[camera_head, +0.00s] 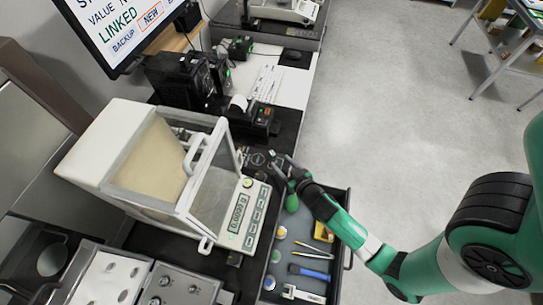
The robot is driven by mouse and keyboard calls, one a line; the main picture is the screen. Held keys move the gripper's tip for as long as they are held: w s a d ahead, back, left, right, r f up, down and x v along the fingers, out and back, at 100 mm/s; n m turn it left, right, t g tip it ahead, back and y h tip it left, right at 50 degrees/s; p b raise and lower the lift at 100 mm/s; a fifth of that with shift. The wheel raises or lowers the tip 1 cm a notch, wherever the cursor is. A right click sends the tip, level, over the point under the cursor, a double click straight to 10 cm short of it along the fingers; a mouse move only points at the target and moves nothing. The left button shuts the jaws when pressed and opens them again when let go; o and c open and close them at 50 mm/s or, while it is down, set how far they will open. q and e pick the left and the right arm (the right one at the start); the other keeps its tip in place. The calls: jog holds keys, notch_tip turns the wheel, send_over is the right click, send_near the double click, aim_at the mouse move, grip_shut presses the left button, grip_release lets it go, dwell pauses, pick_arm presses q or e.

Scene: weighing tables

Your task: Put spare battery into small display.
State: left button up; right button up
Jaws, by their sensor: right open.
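My right gripper (283,167) is open at the end of the green and black arm from the right. It hangs by the front edge of the dark bench, near the back end of the open drawer and right of the balance. I cannot make out a spare battery with certainty; small pale details by the fingertips are too small to identify. No small display is clearly identifiable; a black device (262,119) with a small orange label sits on the bench beyond the gripper. My left gripper is not in view.
A white balance (255,220) with a glass chamber fills the bench left of the gripper. The open drawer (268,262) holds several tools, including a blue-handled one (308,272). A large monitor (118,30) stands at the back.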

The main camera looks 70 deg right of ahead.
aim_at(274, 156)
jog(key=x, duration=0.7)
jog(key=shift+w+r+b, duration=0.15)
jog(key=shift+r+b, duration=0.15)
jog(key=shift+b, duration=0.1)
jog(key=shift+a, duration=0.1)
grip_shut()
